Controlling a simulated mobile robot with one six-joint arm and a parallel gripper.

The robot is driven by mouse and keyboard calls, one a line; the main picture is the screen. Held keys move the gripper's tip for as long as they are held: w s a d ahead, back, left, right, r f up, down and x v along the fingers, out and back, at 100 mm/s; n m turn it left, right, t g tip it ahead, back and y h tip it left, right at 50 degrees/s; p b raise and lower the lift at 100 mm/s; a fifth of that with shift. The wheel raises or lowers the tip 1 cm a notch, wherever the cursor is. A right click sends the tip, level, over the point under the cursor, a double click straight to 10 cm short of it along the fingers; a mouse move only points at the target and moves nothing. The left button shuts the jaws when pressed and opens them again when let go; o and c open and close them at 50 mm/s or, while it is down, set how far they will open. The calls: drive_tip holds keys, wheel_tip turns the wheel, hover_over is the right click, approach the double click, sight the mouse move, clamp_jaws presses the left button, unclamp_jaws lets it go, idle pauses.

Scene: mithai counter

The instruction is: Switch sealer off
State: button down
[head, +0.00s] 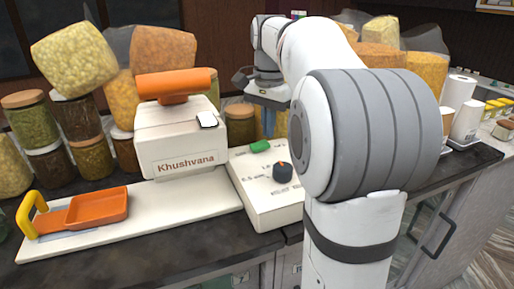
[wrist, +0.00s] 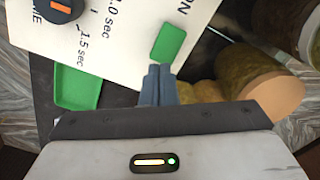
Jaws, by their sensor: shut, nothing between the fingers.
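The sealer (head: 182,135) is a white machine marked "Khushvana" with an orange handle on top. Its white control box (head: 262,209) carries a green switch (head: 260,146) at the back edge and a dark dial (head: 282,172) with an orange mark. In the wrist view the green switch (wrist: 168,43) lies just beyond my fingertips, near the printed letters "ON", and the dial (wrist: 62,9) is at top left. My gripper (wrist: 160,68) is shut and empty, pointing at the switch; I cannot tell whether it touches. In the head view my arm partly hides my gripper.
An orange tray (head: 97,208) with a yellow handle sits on the sealer's long white base at left. Jars (head: 240,124) and snack bags (head: 74,60) crowd behind the sealer. A green tray (wrist: 79,88) shows beside the control box in the wrist view. White cups stand at right.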

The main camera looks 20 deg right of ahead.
drive_tip(key=shift+f+b, duration=0.55)
drive_tip(key=shift+f, duration=0.4)
idle(0.4)
wheel_tip(320, 180, up, 7)
drive_tip(key=p, duration=0.6)
drive_tip(key=shift+r+p, duration=0.1)
drive_tip(key=shift+p, duration=0.25)
